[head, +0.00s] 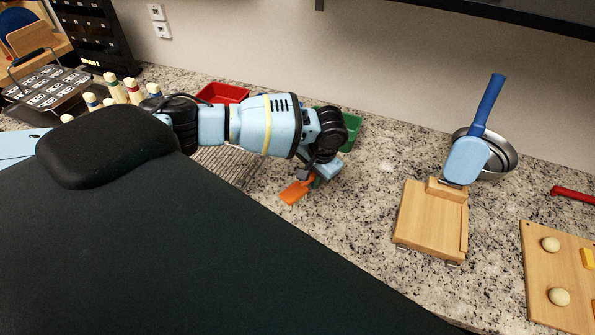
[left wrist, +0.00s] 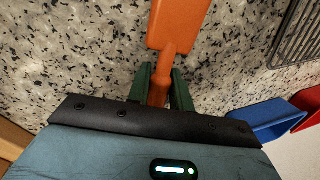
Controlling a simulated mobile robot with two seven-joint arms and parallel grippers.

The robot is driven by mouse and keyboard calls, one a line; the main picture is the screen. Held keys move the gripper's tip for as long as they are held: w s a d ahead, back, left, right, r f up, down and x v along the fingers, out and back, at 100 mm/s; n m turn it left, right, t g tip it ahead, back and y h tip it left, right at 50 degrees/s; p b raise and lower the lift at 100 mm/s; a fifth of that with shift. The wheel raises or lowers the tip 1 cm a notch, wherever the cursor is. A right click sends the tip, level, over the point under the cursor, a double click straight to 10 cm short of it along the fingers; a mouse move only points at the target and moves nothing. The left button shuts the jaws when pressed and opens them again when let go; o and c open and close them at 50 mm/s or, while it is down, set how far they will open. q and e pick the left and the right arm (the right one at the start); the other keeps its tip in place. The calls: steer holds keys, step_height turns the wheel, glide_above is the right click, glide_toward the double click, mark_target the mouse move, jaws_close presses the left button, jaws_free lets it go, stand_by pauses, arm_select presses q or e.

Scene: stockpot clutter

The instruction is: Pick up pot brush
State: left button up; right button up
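An orange tool with a flat, broad head, which I take for the pot brush (head: 297,190), is at the counter near the middle of the head view. In the left wrist view its orange head (left wrist: 179,22) points away from me and its handle runs back between my fingers. My left gripper (left wrist: 161,85) has its green fingers close on both sides of the handle, with no clear gap. In the head view my left gripper (head: 315,180) is partly hidden by its own wrist. Whether the brush touches the counter is unclear. My right gripper is not in view.
A green bin (head: 345,128) and red bin (head: 222,93) stand behind my left arm. A wire rack (head: 228,166) lies below it. A blue-handled tool (head: 487,105) stands over a wooden block (head: 430,222), before a metal bowl (head: 505,158). Counter between brush and block is clear.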

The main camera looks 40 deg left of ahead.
mark_target(312, 173)
arm_select(q)
jaws_close()
steer(key=shift+r, duration=0.6)
step_height(312, 173, up, 3)
steer(key=shift+f, duration=0.2)
steer(key=s+d, duration=0.3)
steer(key=s, duration=0.1)
steer(key=s+d, duration=0.3)
steer(key=s, duration=0.2)
steer(key=s+d+r, duration=0.1)
steer(key=s+d, duration=0.2)
steer(key=s, duration=0.1)
steer(key=shift+s+r, duration=0.1)
steer(key=shift+s, duration=0.05)
